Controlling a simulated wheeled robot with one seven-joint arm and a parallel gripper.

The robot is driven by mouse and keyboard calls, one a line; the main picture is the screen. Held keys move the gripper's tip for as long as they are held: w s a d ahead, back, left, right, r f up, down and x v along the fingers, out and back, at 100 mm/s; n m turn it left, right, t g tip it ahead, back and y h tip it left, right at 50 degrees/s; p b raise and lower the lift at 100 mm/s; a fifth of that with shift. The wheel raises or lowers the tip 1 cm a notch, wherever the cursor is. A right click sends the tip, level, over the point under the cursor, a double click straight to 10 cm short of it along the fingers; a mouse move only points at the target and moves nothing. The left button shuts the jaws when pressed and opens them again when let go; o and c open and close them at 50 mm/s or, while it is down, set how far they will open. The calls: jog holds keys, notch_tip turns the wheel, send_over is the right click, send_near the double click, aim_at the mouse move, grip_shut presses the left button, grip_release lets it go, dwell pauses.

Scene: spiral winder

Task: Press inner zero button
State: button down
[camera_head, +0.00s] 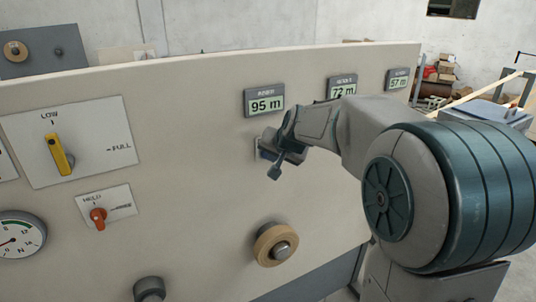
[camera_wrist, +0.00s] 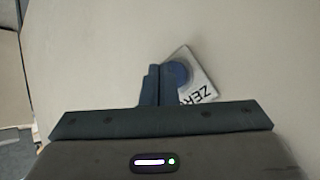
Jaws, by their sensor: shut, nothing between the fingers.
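The inner zero button is a round blue button (camera_wrist: 178,75) on a pale plate lettered "ZER", partly hidden by my fingers in the wrist view. In the head view only a sliver of a plate shows behind my gripper (camera_head: 266,150), below the inner display (camera_head: 265,101) reading 95 m. My gripper also shows in the wrist view (camera_wrist: 160,84), its two fingers shut together and empty. The fingertips lie right beside and over the left part of the button. I cannot tell whether they touch it.
The pale panel (camera_head: 200,220) carries two more displays (camera_head: 342,88) (camera_head: 398,78), reading 72 m and 57 m. A yellow selector (camera_head: 60,155), an orange knob (camera_head: 98,217) and a gauge (camera_head: 18,236) are on the left. A tan-ringed knob (camera_head: 277,245) protrudes below my gripper.

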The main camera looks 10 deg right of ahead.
jog(key=shift+w+a, duration=0.15)
jog(key=shift+w, duration=0.25)
dwell(0.5)
jog(key=shift+s, duration=0.15)
jog(key=shift+s+d+b, duration=0.25)
jog(key=shift+s+b, duration=0.3)
jog(key=shift+s, duration=0.1)
jog(key=shift+s+d+b, duration=0.25)
jog(key=shift+s+b, duration=0.35)
jog(key=shift+s, duration=0.2)
jog(key=shift+s+d+b, duration=0.3)
jog(key=shift+s+b, duration=0.25)
jog(key=shift+s, duration=0.25)
jog(key=shift+s+d+b, duration=0.25)
jog(key=shift+s+b, duration=0.35)
jog(key=shift+s, duration=0.2)
